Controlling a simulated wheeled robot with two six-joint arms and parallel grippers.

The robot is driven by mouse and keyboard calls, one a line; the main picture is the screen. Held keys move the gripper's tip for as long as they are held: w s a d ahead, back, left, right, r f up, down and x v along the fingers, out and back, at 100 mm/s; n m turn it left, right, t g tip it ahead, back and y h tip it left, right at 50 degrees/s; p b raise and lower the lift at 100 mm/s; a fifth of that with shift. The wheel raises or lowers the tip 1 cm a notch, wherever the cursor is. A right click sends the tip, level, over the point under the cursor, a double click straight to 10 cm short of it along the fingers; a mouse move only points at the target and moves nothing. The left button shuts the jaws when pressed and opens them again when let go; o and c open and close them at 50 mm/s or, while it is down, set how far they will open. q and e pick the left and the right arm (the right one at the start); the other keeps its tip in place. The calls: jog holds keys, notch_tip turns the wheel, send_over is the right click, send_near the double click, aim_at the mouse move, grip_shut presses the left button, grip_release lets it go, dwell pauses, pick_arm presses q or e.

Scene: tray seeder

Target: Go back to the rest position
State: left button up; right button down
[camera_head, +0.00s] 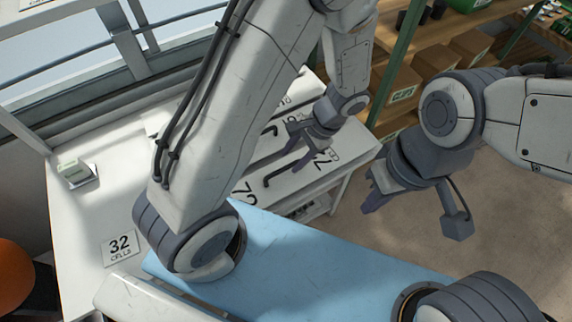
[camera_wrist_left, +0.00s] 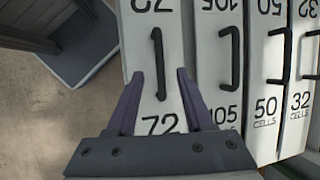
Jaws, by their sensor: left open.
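My left gripper (camera_head: 291,150) is open and empty. It hangs above white panels with black handles. In the left wrist view, its two purple fingers (camera_wrist_left: 160,76) stand apart on either side of the handle of the panel marked 72 (camera_wrist_left: 143,50), with nothing seen held between them. Whether the fingers are level with the handle is hard to tell. My right gripper (camera_head: 372,188) is at the right, over the floor beside the white bench. Its jaw gap is not clear.
Panels marked 105 (camera_wrist_left: 206,70), 50 (camera_wrist_left: 262,75) and 32 (camera_wrist_left: 296,125) lie beside the 72 panel. A blue surface (camera_head: 300,255) is in front. A white bench (camera_head: 75,225) holds a 32 cells card (camera_head: 120,247). Shelves with boxes (camera_head: 400,93) stand behind. Open floor (camera_head: 510,225) is at right.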

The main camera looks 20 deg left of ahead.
pick_arm(q)
jog(key=shift+v, duration=1.95)
jog(key=s+d+r+t+h, duration=0.2)
jog(key=s+d+r+h, duration=0.3)
jog(key=s+r, duration=0.8)
jog(key=shift+s+d, duration=0.65)
jog(key=shift+d, duration=0.45)
jog(key=shift+a, duration=0.1)
